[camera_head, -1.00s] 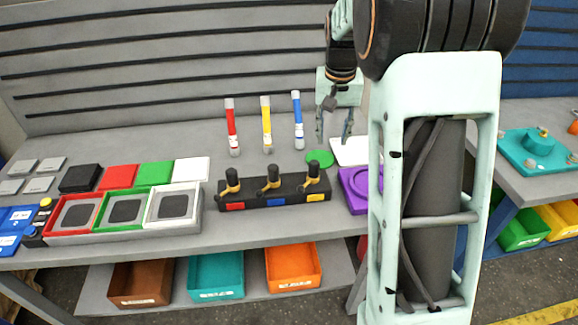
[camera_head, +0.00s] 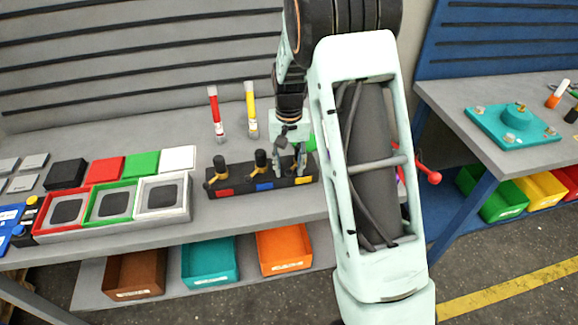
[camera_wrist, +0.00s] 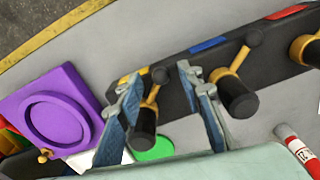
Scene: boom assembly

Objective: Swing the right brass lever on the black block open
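The black block (camera_head: 237,190) lies on the grey bench with red, blue and yellow labels along its front. Its left lever (camera_head: 220,169) and middle lever (camera_head: 260,162) stand in clear view. The right lever, by the yellow label (camera_head: 301,181), is largely hidden by my gripper (camera_head: 290,168) in the head view. In the wrist view the right lever (camera_wrist: 149,104) shows its black post, brass arm and small dark end knob. My gripper (camera_wrist: 158,78) is open, one finger on each side of this lever. I cannot tell whether either finger touches it.
The middle lever (camera_wrist: 237,92) stands close beside one finger. A purple part (camera_wrist: 62,117) and a green disc (camera_wrist: 155,149) lie near the block. Red and yellow tubes (camera_head: 251,112) stand behind it. Framed trays (camera_head: 163,198) are to the left.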

